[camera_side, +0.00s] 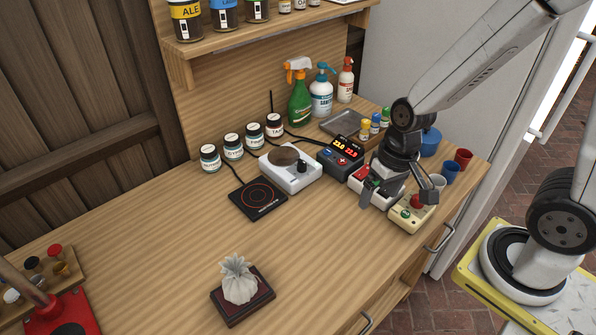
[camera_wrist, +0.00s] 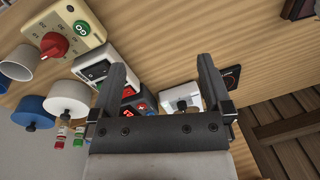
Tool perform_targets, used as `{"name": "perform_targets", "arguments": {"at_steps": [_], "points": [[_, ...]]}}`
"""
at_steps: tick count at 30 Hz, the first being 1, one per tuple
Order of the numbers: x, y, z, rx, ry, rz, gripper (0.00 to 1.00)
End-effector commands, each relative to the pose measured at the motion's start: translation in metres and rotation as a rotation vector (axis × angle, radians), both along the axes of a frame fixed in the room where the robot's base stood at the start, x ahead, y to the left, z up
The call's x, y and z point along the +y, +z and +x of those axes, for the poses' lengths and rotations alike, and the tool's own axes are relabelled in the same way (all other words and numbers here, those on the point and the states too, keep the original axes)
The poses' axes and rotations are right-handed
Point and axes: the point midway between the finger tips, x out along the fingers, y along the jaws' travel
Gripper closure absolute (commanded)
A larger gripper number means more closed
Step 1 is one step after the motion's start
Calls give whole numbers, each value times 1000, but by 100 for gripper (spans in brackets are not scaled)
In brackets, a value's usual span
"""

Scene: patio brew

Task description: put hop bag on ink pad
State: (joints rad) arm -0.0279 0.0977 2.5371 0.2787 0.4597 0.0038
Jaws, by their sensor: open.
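The hop bag (camera_side: 239,281), a pale grey cloth bag gathered at its top, stands upright on the ink pad (camera_side: 246,312), a dark flat block with a reddish edge at the front of the bench in the side view. The bag hides the middle of the pad. My gripper (camera_side: 398,196) is over the devices at the right end of the bench, well right of and behind the bag. In the wrist view my gripper (camera_wrist: 162,66) has its two fingers wide apart with nothing held between them. The bag is not visible in that view.
A black plate (camera_side: 258,199), a white scale (camera_side: 290,168) and a cream control box (camera_side: 411,213) stand along the bench. Jars, spray bottles and cups are behind and right. A red object (camera_side: 67,314) lies front left. Bare wood surrounds the pad.

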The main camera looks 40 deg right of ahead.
Motion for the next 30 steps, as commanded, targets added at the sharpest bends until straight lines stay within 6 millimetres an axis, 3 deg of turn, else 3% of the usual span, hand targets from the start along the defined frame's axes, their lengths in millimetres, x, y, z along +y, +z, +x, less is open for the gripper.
{"name": "perform_targets", "arguments": {"at_steps": [9,30], "points": [[-27,21,19,-175,192,-145,0],[-29,23,20,-186,208,-156,0]]}}
